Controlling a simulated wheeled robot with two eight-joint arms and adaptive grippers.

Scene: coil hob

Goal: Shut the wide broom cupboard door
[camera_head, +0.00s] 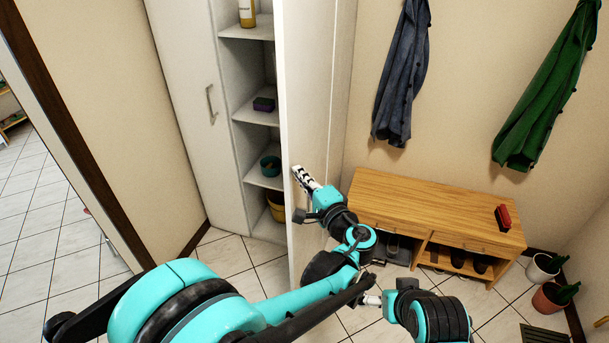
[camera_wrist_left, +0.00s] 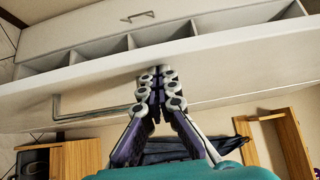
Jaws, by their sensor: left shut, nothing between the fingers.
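The wide broom cupboard door (camera_head: 312,90) is a tall white panel standing open, swung out from the right side of the cupboard. In the left wrist view the door (camera_wrist_left: 230,82) crosses the picture, with its bar handle (camera_wrist_left: 88,108) on the face towards me. My left gripper (camera_head: 303,178) is shut and empty, at the outer face of the door near its free edge. In the left wrist view its fingertips (camera_wrist_left: 162,74) overlap the door face; I cannot tell whether they touch.
A narrower door (camera_head: 185,75) on the left is shut. A wooden shoe bench (camera_head: 435,205) stands right of the open door, below hanging coats. Tiled floor before the cupboard is clear.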

